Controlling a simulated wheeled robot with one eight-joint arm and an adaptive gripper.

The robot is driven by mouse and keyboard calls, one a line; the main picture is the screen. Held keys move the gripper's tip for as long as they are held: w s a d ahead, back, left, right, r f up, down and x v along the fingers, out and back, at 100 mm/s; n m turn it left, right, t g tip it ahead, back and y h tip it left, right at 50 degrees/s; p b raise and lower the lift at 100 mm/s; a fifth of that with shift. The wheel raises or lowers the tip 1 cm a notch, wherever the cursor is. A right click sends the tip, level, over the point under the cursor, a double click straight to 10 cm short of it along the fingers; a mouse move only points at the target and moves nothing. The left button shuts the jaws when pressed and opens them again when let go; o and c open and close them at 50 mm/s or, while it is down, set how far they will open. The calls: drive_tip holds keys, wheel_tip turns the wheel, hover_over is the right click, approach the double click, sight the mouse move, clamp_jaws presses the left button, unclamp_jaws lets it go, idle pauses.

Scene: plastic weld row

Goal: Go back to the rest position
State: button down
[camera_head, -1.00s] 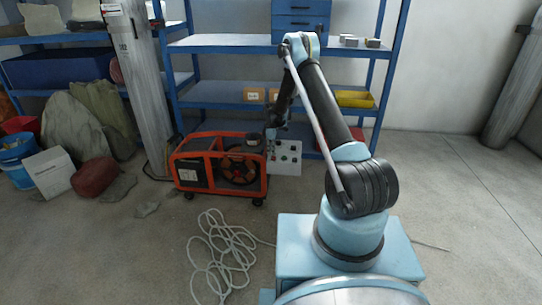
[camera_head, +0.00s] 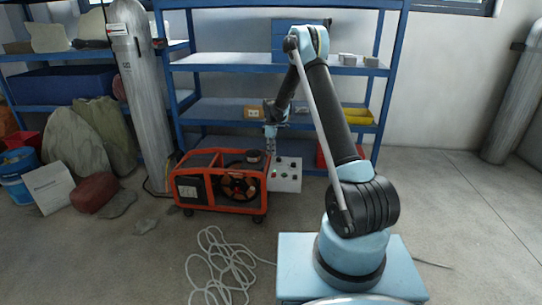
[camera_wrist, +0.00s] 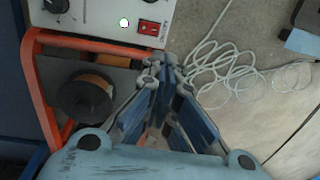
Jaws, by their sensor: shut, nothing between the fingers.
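My gripper (camera_wrist: 165,66) is shut and empty in the wrist view, its fingertips together above the floor. In the head view my gripper (camera_head: 270,147) is small and hangs down from the arm, in front of the shelf and beside the control box. The white control box (camera_head: 285,175) stands at the right end of the orange-framed machine (camera_head: 218,208). In the wrist view the control box (camera_wrist: 105,15) shows a red switch and a lit button, left of and beyond the fingertips.
A blue shelf rack (camera_head: 215,62) stands behind the machine. A loose white cable (camera_head: 222,268) lies on the floor. A gas cylinder (camera_head: 140,95) stands to the left, near rocks (camera_head: 72,145) and a blue bucket (camera_head: 18,172). The floor at the right is clear.

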drive_tip(key=s+d+r+m, duration=0.2)
drive_tip(key=s+d+r, duration=0.2)
drive_tip(key=r, duration=0.4)
drive_tip(key=s+d+r+m, duration=0.2)
drive_tip(key=s+d+r, duration=0.2)
drive_tip(key=r, duration=0.5)
drive_tip(key=s+d+r+m+t, duration=0.1)
drive_tip(key=s+d+r+m, duration=0.1)
drive_tip(key=s+d+r, duration=0.4)
drive_tip(key=s+d+r+m+t, duration=0.15)
drive_tip(key=s+r, duration=0.25)
drive_tip(key=s, duration=0.4)
drive_tip(key=s+d+r+m, duration=0.1)
drive_tip(key=s+d+m, duration=0.15)
drive_tip(key=s, duration=0.65)
drive_tip(key=s+d+m, duration=0.2)
drive_tip(key=s+d, duration=0.2)
drive_tip(key=s, duration=0.5)
drive_tip(key=s+d+f+m, duration=0.3)
drive_tip(key=s+f+m, duration=0.2)
drive_tip(key=s, duration=0.9)
drive_tip(key=shift+d+f+t, duration=0.15)
drive_tip(key=shift+f+t, duration=0.2)
drive_tip(key=shift+f, duration=1.15)
drive_tip(key=shift+s, duration=0.1)
